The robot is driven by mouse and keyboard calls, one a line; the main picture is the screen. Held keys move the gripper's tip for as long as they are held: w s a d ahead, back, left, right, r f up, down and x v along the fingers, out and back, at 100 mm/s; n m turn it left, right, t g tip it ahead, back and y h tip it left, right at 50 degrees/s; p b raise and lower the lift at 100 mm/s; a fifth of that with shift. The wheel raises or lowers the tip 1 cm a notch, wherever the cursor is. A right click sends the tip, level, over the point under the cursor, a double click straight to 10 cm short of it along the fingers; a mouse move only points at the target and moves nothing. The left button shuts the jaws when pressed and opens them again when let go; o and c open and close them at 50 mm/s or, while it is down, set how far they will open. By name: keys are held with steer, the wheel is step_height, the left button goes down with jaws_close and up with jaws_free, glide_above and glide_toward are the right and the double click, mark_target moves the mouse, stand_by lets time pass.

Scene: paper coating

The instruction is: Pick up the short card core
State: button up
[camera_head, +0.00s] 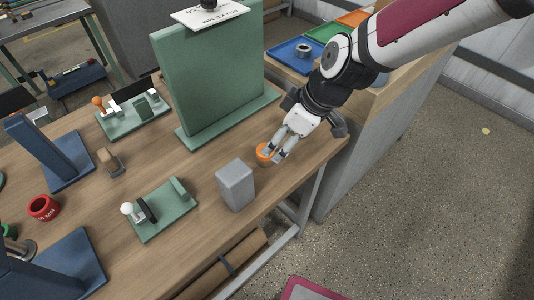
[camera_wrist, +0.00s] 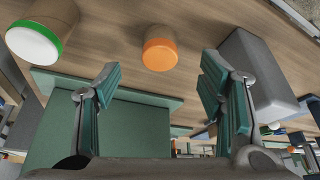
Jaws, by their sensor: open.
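A short brown cylinder with an orange end (camera_wrist: 160,48) stands on the wooden bench; it looks like the short card core. In the head view its orange part (camera_head: 264,154) shows near the bench's right edge, partly covered by my fingers. My gripper (camera_head: 276,153) is at it in that view. In the wrist view my gripper (camera_wrist: 160,72) has its two fingers wide apart with nothing between them. The orange end lies beyond the fingertips, roughly centred. I cannot tell the exact gap. A larger brown cylinder with a green rim and white face (camera_wrist: 35,42) is at the upper left.
A grey block (camera_head: 236,186) stands close beside the orange-ended cylinder; it also shows in the wrist view (camera_wrist: 262,75). A tall green panel (camera_head: 205,80) rises behind. A green fixture (camera_head: 160,212) and red cup (camera_head: 43,207) are further left. Blue tray (camera_head: 285,58) is behind my arm.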

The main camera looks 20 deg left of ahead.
steer(key=x, duration=0.8)
steer(key=shift+a+f, duration=0.1)
steer(key=shift+c, duration=0.3)
steer(key=c, duration=1.1)
